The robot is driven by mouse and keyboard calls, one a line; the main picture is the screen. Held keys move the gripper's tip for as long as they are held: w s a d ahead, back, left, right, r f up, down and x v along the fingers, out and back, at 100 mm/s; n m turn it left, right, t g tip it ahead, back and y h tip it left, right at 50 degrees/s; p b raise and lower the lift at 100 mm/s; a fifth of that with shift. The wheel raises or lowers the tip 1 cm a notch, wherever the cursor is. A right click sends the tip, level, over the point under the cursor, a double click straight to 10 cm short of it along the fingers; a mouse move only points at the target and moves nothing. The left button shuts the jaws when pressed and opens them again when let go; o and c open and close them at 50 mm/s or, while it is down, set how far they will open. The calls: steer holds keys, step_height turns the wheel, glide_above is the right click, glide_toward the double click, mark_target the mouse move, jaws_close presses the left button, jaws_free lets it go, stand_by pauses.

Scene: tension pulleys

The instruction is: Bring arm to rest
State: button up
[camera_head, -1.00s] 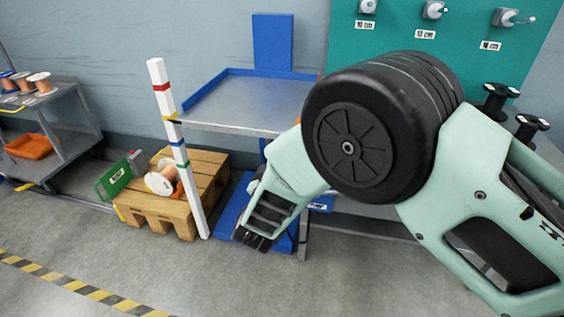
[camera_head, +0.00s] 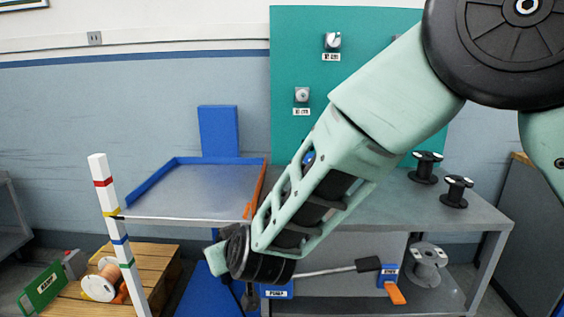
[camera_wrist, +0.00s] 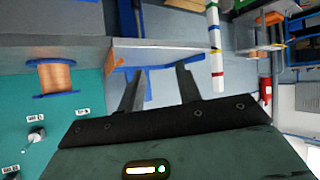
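My arm reaches from the upper right down across the middle of the head view, in front of the workbench. Its wrist end is low and left of centre, and the fingers are not clear there. In the wrist view my gripper (camera_wrist: 158,84) shows two dark fingers spread apart with nothing between them. No object is seen touching the fingers.
The grey workbench (camera_head: 455,218) bears black spools (camera_head: 426,167). A blue-edged tray table (camera_head: 190,190) is left of my arm. A striped pole (camera_head: 112,220) stands before a wooden pallet (camera_head: 150,265). A teal board (camera_head: 300,50) is behind. A copper spool (camera_wrist: 57,76) shows in the wrist view.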

steer(key=s+d+r+g+h, duration=0.2)
steer(key=s+d+g, duration=0.1)
steer(key=s+d, duration=0.6)
steer(key=s+d+r+g+h+p, duration=0.1)
steer(key=s+d+g, duration=0.3)
steer(key=s+d, duration=0.45)
steer(key=s+d+r+g+h, duration=0.2)
steer(key=s+d+g, duration=0.1)
steer(key=s+d, duration=0.65)
step_height(320, 180, up, 14)
steer(key=a+p, duration=0.1)
steer(key=p, duration=1.3)
steer(key=shift+f, duration=0.15)
steer(key=shift+a, duration=0.1)
